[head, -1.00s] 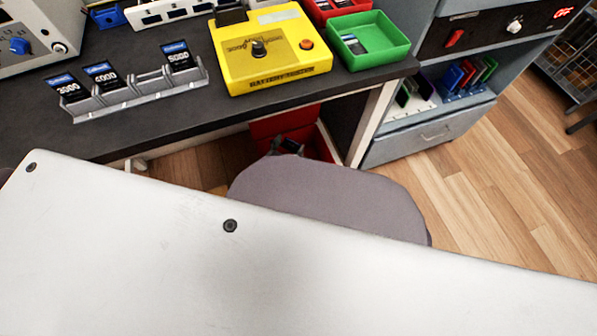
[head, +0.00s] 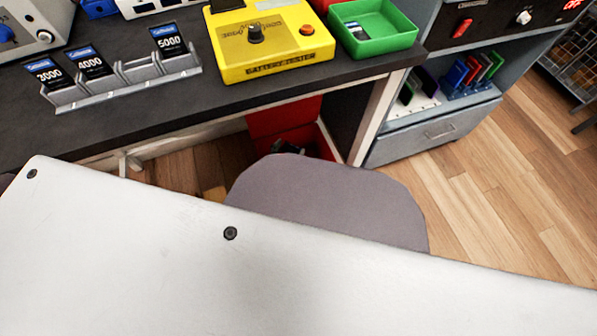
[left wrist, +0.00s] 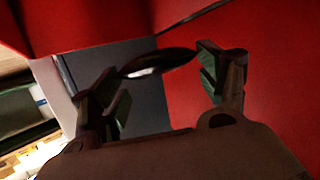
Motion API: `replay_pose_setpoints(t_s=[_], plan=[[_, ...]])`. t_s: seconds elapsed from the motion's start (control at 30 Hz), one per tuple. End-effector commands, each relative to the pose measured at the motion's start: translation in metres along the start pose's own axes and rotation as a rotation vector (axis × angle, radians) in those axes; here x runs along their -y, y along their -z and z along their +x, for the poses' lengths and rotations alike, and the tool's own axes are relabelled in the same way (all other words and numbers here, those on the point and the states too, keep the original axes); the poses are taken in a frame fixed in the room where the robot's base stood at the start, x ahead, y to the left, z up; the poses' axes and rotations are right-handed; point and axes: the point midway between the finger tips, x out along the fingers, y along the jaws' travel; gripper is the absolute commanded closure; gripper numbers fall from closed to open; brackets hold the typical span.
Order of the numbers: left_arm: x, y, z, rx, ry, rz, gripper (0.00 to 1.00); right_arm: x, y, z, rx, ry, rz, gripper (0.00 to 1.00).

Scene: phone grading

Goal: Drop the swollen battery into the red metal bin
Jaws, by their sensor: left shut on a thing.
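The swollen battery (left wrist: 158,63) is a dark, bulging lens shape seen edge-on in the left wrist view. My left gripper (left wrist: 160,78) is shut on it, with one padded finger at each end. Red metal surfaces of the bin (left wrist: 235,85) stand close around it in that view. In the head view the red metal bin (head: 284,116) is under the workbench, partly hidden by the bench edge and my own grey body. A small dark part of my left gripper (head: 289,147) shows at the bin's opening. My right gripper is in neither view.
On the dark workbench (head: 120,130) stand a grey rack (head: 130,83) with labelled batteries, a yellow battery tester (head: 275,50) and a green tray (head: 385,42). A grey cabinet (head: 415,142) is at the right. Open wooden floor (head: 490,180) lies beside it.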

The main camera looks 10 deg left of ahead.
Motion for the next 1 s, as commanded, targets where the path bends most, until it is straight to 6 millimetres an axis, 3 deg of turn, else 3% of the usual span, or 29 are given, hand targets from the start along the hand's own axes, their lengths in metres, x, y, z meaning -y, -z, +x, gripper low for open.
replay_pose_setpoints(t_s=[0.33, 0.37, 0.53, 1.0], plan=[[0.0, -0.0003, 0.0001, 0.0, 0.0, 0.0, 0.48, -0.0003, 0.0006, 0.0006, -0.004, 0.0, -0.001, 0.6], [0.0001, -0.0002, 0.0002, 0.0, 0.0, 0.0, 0.21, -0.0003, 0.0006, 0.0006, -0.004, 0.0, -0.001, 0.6], [0.0, -0.0003, 0.0002, 0.0, 0.0, 0.0, 0.0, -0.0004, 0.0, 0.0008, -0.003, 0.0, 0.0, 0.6], [0.0, -0.0008, -0.0012, 0.001, 0.0, 0.0, 0.0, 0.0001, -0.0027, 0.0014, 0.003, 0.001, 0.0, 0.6]])
